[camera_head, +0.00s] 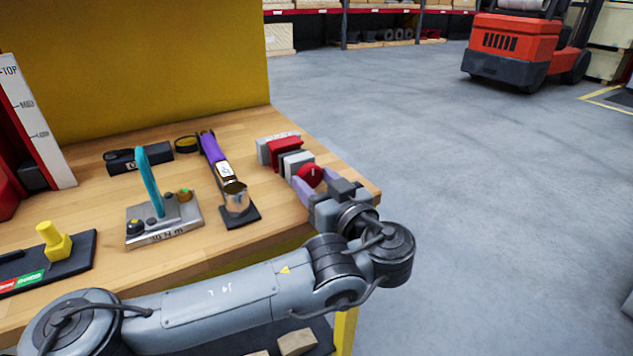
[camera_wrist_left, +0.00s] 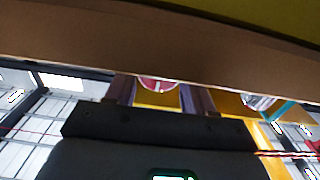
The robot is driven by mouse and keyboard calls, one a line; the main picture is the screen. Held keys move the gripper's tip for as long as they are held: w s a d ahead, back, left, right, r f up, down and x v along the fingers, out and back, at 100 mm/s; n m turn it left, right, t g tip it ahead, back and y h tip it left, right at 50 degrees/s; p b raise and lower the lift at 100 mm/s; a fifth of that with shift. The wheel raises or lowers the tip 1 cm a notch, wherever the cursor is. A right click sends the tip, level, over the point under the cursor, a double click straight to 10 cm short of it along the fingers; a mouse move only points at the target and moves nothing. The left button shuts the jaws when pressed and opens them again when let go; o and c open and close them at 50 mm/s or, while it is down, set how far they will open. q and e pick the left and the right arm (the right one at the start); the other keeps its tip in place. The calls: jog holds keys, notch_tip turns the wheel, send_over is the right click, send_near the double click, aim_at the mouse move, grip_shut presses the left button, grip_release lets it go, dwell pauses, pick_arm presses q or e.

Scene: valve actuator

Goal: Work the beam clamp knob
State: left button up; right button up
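The beam clamp (camera_head: 285,150) sits near the table's right edge, a row of grey, red and dark blocks. Its round red knob (camera_head: 312,176) with a white mark faces my left gripper (camera_head: 312,182). The gripper's purple fingers stand apart, one on each side of the knob. In the left wrist view the lower part of the knob (camera_wrist_left: 157,84) shows between the fingers (camera_wrist_left: 160,90); a brown edge hides its upper part. I cannot tell whether the fingers touch it. My right gripper is out of view.
On the wooden table (camera_head: 100,270) stand a device with a teal handle (camera_head: 150,182), a purple-handled tool (camera_head: 213,150), a black box (camera_head: 140,158) and a yellow valve (camera_head: 54,242). Open floor (camera_head: 460,180) lies to the right, with a red forklift (camera_head: 513,45) at the back.

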pick_arm(q)
jog(key=c, duration=0.3)
jog(key=m, duration=0.4)
jog(key=shift+c, duration=0.2)
jog(key=o, duration=1)
jog(key=shift+w, duration=0.1)
jog(key=shift+o, duration=0.2)
jog(key=shift+s+d+b, duration=0.1)
jog(key=shift+s+b, duration=0.1)
jog(key=shift+b, duration=0.2)
